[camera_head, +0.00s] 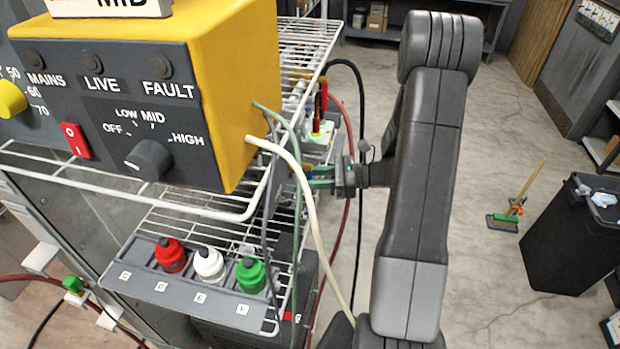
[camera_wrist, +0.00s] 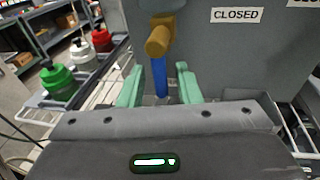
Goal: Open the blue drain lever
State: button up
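The blue drain lever (camera_wrist: 160,77) hangs straight down from a brass valve (camera_wrist: 160,38) on a grey panel in the wrist view. A "CLOSED" label (camera_wrist: 237,15) is on the panel to the right of the valve. My gripper (camera_wrist: 158,88) is open, with one green finger on each side of the lever and gaps visible between. In the head view my gripper (camera_head: 318,178) reaches left to the side of the wire rack, and a small bit of blue shows by its fingers. The valve is mostly hidden there by the rack and hoses.
A yellow control box (camera_head: 232,85) stands on the wire rack (camera_head: 308,62). A cream hose (camera_head: 318,225) and other cables hang close to my gripper. A lower tray (camera_head: 185,285) holds red, white and green bottles.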

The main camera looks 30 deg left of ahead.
jog(key=b+v, duration=0.3)
jog(key=v, duration=1)
jog(key=p+x, duration=0.3)
jog(key=x, duration=1)
jog(key=shift+s+a, duration=0.15)
jog(key=shift+a, duration=0.2)
jog(key=b+v, duration=0.3)
jog(key=v, duration=1.1)
jog(key=p+x, duration=0.3)
jog(key=x, duration=1)
jog(key=shift+s+a+p, duration=0.25)
jog(key=shift+a+p, duration=0.05)
jog(key=shift+a+f+b, duration=0.2)
jog(key=shift+a+b, duration=0.05)
jog(key=shift+b, duration=0.15)
jog(key=shift+w+r+n+t+b, duration=0.1)
jog(key=shift+w+n+t+b, duration=0.15)
jog(key=shift+n, duration=0.35)
jog(key=shift+w+r+n+t+b, duration=0.15)
jog(key=shift+n+b, duration=0.15)
jog(key=shift+n, duration=0.3)
